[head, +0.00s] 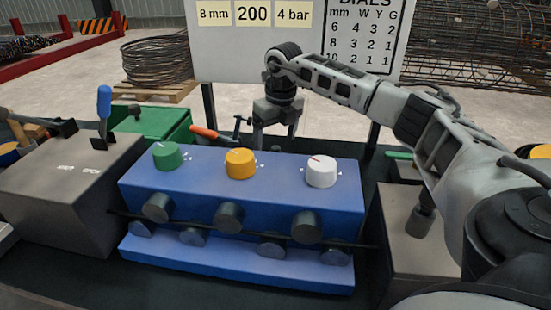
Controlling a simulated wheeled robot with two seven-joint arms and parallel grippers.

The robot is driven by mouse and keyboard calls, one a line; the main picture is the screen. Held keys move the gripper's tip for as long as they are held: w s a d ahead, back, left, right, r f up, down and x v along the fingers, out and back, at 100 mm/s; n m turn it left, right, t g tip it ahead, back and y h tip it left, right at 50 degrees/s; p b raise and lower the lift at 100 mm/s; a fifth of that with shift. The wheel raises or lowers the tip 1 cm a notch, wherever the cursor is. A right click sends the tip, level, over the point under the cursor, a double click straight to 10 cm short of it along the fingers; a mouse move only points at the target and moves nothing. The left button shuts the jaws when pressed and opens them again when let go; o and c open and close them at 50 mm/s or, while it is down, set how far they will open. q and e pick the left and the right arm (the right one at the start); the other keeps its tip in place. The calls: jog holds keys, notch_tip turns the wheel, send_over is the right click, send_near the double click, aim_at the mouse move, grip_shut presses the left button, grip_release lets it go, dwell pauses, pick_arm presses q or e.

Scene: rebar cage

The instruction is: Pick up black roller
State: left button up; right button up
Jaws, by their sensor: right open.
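The blue machine (240,185) stands in the middle, with several dark grey to black rollers on its front. An upper row holds a left roller (157,207), a middle roller (228,217) and a right roller (306,227). More rollers, partly hidden, sit below them, such as one (193,237) on the lower ledge. A thin dark bar runs between the two rows. I cannot tell which roller is the task's. My right gripper (274,142) points down behind the machine's top, jaws open, apart from these rollers. My left gripper is not in view.
The machine's top has green (167,155), yellow (240,163) and white (321,171) dials. A grey box with a blue-handled lever (104,110) stands left. Another grey box (400,240) stands right, partly behind my right arm. A signboard (225,55) rises behind.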

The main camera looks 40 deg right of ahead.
aim_at(276, 147)
jog(key=f, duration=0.4)
jog(key=shift+w+d+f, duration=0.25)
jog(key=shift+c, duration=0.2)
jog(key=c, duration=1.1)
jog(key=shift+r, duration=0.1)
jog(key=shift+c, duration=1.1)
